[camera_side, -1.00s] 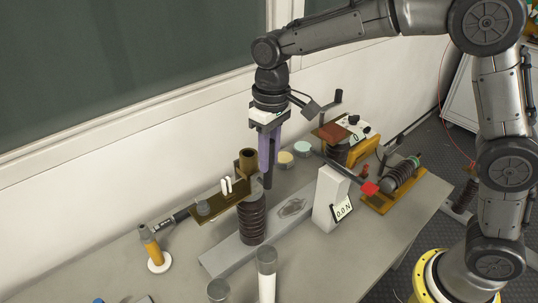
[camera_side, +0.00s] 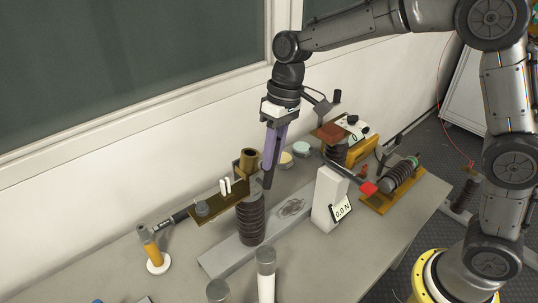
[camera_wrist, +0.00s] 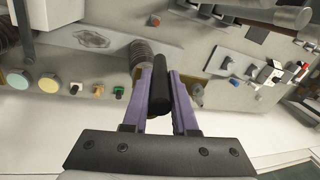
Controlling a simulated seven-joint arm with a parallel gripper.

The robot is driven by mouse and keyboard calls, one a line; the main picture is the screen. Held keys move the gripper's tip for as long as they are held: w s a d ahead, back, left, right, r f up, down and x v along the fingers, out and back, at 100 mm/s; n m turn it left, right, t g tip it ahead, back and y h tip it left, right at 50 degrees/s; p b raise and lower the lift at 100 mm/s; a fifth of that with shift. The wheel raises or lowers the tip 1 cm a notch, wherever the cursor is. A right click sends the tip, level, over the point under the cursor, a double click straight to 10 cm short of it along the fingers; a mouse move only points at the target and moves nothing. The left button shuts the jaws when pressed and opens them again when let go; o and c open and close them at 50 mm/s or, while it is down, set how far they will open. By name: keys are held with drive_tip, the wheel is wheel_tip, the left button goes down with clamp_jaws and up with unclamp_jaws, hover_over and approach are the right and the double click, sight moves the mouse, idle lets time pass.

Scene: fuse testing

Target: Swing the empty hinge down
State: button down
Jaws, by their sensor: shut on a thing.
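I cannot tell whether the rod touches or belongs to the hinge.
A red-tipped lever and a yellow stand (camera_side: 392,190) are to the right. Upright cylinders (camera_side: 266,275) stand in front.

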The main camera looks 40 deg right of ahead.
drive_tip(key=d+f+y, duration=0.7)
drive_tip(key=f+y, duration=0.1)
drive_tip(key=y, duration=0.7)
drive_tip(key=shift+f+y, duration=0.25)
drive_tip(key=shift+y, duration=0.05)
drive_tip(key=shift+f, duration=0.1)
drive_tip(key=c, duration=0.7)
unclamp_jaws()
drive_tip(key=shift+d, duration=0.1)
drive_tip(key=d, duration=1.3)
drive_tip(key=shift+d+f, duration=0.1)
drive_tip(key=shift+d, duration=0.2)
